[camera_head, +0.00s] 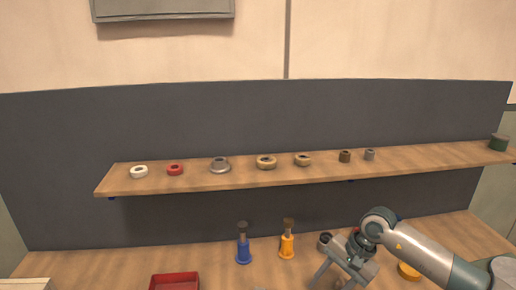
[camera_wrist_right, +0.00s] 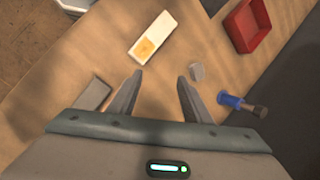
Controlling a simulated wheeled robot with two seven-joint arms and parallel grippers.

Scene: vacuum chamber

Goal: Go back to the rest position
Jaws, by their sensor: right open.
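My right gripper (camera_head: 331,279) comes in from the right in the head view and hangs over the front of the wooden bench. In the right wrist view its two fingers (camera_wrist_right: 155,95) are apart with nothing between them but bare wood. My left gripper is out of view. No marker for a rest position shows. The right forearm reaches across the right end of the bench and hides part of it.
Bench items near the right gripper are a blue-based tool (camera_head: 243,246), an orange-based tool (camera_head: 287,241), a red bin (camera_head: 174,281) and a white-and-yellow box (camera_wrist_right: 153,37). A shelf (camera_head: 330,173) holding several rings and small parts runs above the bench.

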